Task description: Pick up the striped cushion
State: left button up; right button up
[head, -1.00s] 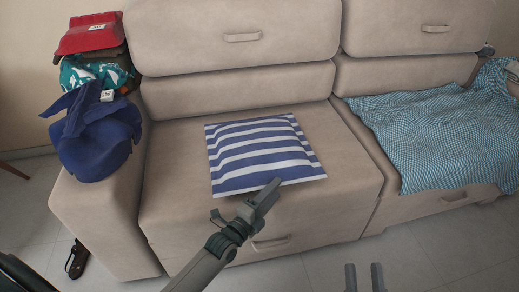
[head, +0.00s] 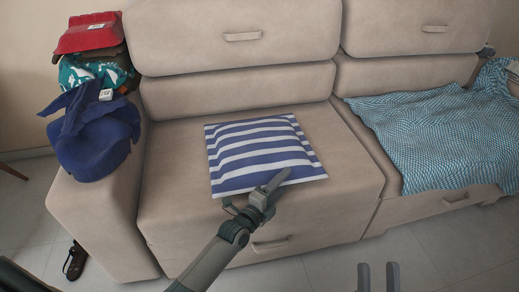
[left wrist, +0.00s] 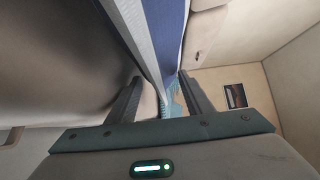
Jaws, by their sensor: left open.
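The striped cushion (head: 262,150), blue and white, lies flat on the left seat of the beige sofa (head: 175,185). My left gripper (head: 257,187) is open at the cushion's front edge. One finger reaches over the edge and the other shows at its left, lower down. In the left wrist view, the cushion's edge (left wrist: 160,35) extends into the gap between the open fingers (left wrist: 160,88). I cannot tell whether either finger touches it. My right gripper (head: 378,277) is at the bottom of the head view, its two fingers apart and empty.
A blue patterned blanket (head: 430,140) covers the right seat. Blue clothing (head: 95,135), a teal patterned cloth (head: 88,73) and a red folded item (head: 88,33) are piled on the left armrest. A dark sandal (head: 76,262) lies on the floor. The seat around the cushion is clear.

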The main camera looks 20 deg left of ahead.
pick_arm(q)
jog(key=shift+c, duration=0.4)
grip_shut()
jog(key=shift+r, duration=0.15)
